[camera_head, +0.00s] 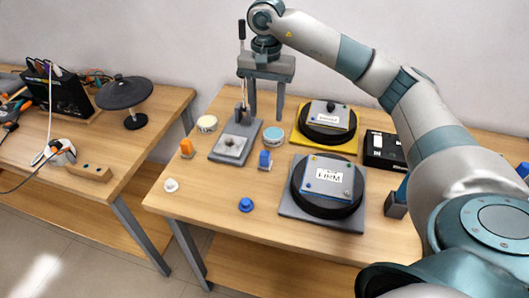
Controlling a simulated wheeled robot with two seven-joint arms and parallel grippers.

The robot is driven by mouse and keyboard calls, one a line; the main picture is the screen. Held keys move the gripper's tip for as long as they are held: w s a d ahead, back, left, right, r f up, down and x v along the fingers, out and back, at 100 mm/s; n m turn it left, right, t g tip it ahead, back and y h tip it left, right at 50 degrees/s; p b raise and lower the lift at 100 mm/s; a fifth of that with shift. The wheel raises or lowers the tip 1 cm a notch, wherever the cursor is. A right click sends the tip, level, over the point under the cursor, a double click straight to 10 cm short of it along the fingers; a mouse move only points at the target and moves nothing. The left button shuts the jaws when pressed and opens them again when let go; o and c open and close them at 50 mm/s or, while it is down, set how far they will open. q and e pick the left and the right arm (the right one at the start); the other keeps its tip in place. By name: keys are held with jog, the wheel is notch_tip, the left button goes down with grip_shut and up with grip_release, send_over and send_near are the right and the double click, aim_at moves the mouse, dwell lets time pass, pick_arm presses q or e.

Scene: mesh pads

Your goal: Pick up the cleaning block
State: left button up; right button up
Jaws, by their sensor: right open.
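My right gripper (266,117) hangs over the back of the right-hand table, jaws apart and pointing down, with nothing seen between its two fingers. I cannot tell for sure which object is the cleaning block. A small orange block (187,147) stands at the table's left, left of the gripper and nearer the camera. A small blue block (265,158) stands on a light base in front of the gripper, lower than it and apart from it. My left gripper is not in view.
A grey stand (225,157) with a post is behind and left of the blue block. A black disc on a grey pad (338,223) and another on a yellow pad (350,148) lie right. A blue knob (246,204) sits in front. The front-left tabletop is mostly clear.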

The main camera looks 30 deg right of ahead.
jog(key=p, duration=0.5)
send_near(265, 152)
jog(key=f, duration=0.5)
jog(key=shift+w+d+f, duration=0.1)
jog(key=shift+d+f, duration=0.15)
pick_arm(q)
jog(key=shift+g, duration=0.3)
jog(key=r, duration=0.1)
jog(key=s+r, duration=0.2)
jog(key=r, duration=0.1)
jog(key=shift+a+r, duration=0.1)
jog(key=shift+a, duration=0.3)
pick_arm(e)
jog(key=shift+f, duration=0.35)
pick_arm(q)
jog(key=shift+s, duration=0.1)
pick_arm(e)
jog(key=shift+a+f+p, duration=0.1)
jog(key=shift+f+p, duration=0.25)
jog(key=shift+f, duration=0.05)
notch_tip(265, 152, down, 4)
jog(key=shift+a+r+p, duration=0.15)
jog(key=shift+r+p, duration=0.05)
jog(key=shift+p, duration=0.95)
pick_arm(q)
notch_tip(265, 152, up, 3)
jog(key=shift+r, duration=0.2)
pick_arm(e)
jog(key=shift+f, duration=0.4)
